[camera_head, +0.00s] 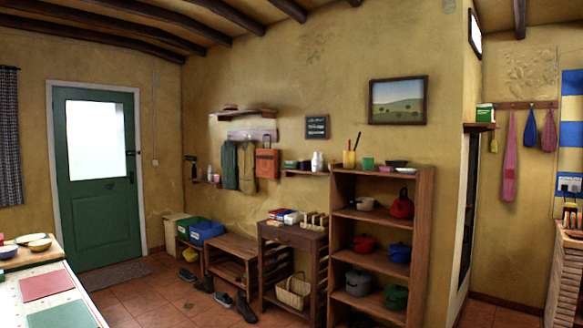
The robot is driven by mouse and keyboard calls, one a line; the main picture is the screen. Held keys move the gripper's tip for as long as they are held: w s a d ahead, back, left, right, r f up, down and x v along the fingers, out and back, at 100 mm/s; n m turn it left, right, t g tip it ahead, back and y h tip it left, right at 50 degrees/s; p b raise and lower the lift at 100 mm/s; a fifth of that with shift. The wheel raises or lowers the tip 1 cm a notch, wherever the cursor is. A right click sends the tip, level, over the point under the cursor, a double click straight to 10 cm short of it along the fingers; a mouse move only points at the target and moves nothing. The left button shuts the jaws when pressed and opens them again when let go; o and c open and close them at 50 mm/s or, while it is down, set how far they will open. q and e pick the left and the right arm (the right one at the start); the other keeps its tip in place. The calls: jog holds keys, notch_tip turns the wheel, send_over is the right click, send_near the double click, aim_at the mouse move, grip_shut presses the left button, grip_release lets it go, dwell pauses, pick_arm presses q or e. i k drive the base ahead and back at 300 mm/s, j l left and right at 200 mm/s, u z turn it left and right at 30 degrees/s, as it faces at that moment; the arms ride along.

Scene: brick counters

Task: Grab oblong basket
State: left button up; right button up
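A pale, beige basket with a handle (293,291) sits low under the small wooden side table (291,236), near the floor at the lower middle of the head view. It looks longer than it is wide. It is small in the picture, and I cannot tell whether it rests on a low shelf or on the floor. Neither of my grippers shows in the head view.
A shelf unit with pots (344,247) stands right of the basket. A low wooden bench (232,246) stands to its left, with shoes (223,298) on the floor in front. A counter (75,287) fills the lower left. Tiled floor (160,301) lies open between.

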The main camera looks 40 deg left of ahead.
aim_at(295, 293)
jog(key=u, duration=1.3)
jog(key=i+z, duration=0.45)
jog(key=i, duration=0.75)
jog(key=i+u, duration=0.25)
jog(key=i, duration=0.25)
jog(key=i+l+u, duration=0.2)
jog(key=i, duration=0.3)
jog(key=i+u, duration=0.25)
jog(key=i, duration=0.25)
jog(key=i+j+u, duration=0.15)
jog(key=i+u, duration=0.3)
jog(key=i, duration=0.25)
jog(key=i+l+u, duration=0.1)
jog(key=i+u, duration=0.4)
jog(key=i, duration=0.2)
jog(key=i+z, duration=0.3)
jog(key=i, duration=0.2)
jog(key=i+j+z, duration=0.1)
jog(key=i+z, duration=0.2)
jog(key=i, duration=0.2)
jog(key=i+j+z, duration=0.3)
jog(key=i, duration=0.15)
jog(key=i+j+z, duration=0.35)
jog(key=i+l, duration=0.1)
jog(key=i, duration=0.05)
